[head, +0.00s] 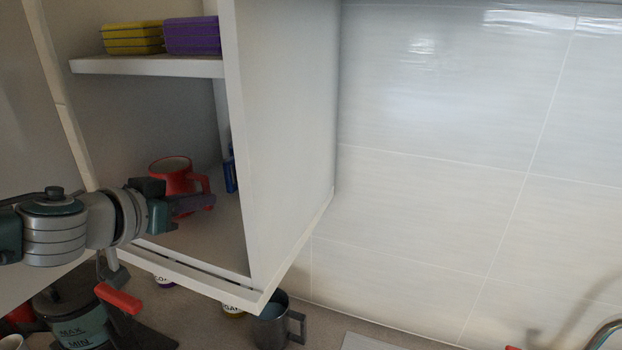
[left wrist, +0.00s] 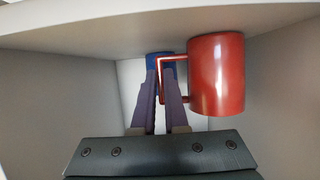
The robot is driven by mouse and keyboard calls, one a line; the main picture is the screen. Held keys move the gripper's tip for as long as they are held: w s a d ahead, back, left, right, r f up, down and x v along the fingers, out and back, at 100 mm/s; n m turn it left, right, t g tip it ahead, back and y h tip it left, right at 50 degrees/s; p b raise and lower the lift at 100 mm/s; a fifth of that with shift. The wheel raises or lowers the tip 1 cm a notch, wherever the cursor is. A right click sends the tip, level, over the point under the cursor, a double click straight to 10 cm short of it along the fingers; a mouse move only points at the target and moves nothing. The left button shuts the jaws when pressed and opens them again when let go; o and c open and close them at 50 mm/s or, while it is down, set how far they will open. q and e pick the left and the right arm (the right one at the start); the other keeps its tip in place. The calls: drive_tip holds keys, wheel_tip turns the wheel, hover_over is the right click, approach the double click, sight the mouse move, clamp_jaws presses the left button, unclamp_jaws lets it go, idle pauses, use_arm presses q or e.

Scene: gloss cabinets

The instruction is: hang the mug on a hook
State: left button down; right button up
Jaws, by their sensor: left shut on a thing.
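The red mug (head: 168,179) is in the lower compartment of the open wall cabinet, its pale inside showing at the top. My left gripper (head: 198,202) reaches in from the left, in front of the mug. In the left wrist view the red mug (left wrist: 217,75) is beside the fingers of my left gripper (left wrist: 161,85), which are shut on its handle. I cannot tell whether the mug touches the cabinet floor. I cannot clearly make out a hook. My right gripper is not in view.
A shelf (head: 150,67) above holds a yellow pack (head: 132,38) and a purple pack (head: 193,36). A blue thing (head: 231,172) stands behind the handle. The cabinet side wall (head: 275,110) is close on the right. A grey mug (head: 271,333) and a dark appliance (head: 75,325) stand below.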

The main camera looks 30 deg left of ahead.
use_arm(q)
drive_tip(key=c, duration=0.9)
unclamp_jaws()
drive_tip(key=shift+c, duration=0.2)
drive_tip(key=shift+s+r, duration=0.1)
drive_tip(key=s+d+r+n+g+y, duration=0.1)
drive_tip(key=s+d+n+g+y, duration=0.15)
drive_tip(key=s, duration=1.25)
drive_tip(key=s+d+f+m+g+h, duration=0.1)
drive_tip(key=s+d+m+g+h, duration=0.1)
drive_tip(key=d, duration=0.6)
drive_tip(key=s+d+f+m+g+h, duration=0.2)
drive_tip(key=s+d+m+g, duration=0.2)
drive_tip(key=s+d, duration=0.3)
drive_tip(key=shift+s+d+g, duration=0.2)
drive_tip(key=shift+d+g, duration=0.45)
drive_tip(key=shift+d, duration=0.5)
